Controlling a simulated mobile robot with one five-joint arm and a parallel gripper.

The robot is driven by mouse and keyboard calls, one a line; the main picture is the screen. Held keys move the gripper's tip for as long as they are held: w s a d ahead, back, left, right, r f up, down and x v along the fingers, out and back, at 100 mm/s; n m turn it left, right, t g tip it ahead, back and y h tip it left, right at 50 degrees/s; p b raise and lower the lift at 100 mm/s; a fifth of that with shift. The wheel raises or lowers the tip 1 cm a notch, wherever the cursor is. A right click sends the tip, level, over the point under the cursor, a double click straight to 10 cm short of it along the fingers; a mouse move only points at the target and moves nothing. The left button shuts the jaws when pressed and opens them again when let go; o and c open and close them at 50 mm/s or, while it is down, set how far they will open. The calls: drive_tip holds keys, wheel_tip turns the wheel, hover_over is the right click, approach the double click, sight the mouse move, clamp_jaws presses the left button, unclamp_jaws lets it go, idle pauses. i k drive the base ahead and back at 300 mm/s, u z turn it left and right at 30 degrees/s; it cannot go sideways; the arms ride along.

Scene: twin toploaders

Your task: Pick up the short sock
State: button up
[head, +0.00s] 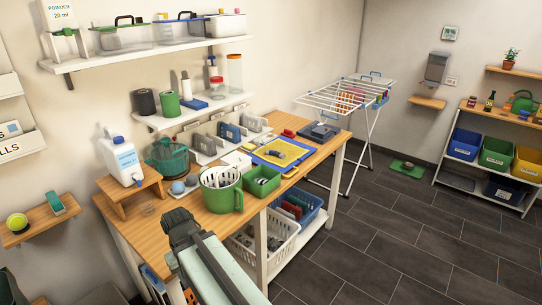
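I cannot make out the short sock for certain. Small dark and grey items lie in a green tray (273,177) on the wooden bench (160,226), too small to name. My gripper (179,222) is at the near front edge of the bench, in front of and left of a green bucket (238,199) with a white perforated part inside. I see the gripper from behind, so its fingertips and anything between them are hidden.
A white water jug (122,160) stands on a small wooden stand at the left. A yellow board (288,158) lies behind the tray. A white basket (262,250) and blue crate (306,219) sit below. Tiled floor at right is mostly clear.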

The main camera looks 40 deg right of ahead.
sight(274, 152)
drive_tip(key=u, duration=2.05)
drive_tip(key=k, duration=1.7)
drive_tip(key=z, duration=1.55)
drive_tip(key=i, duration=1.4)
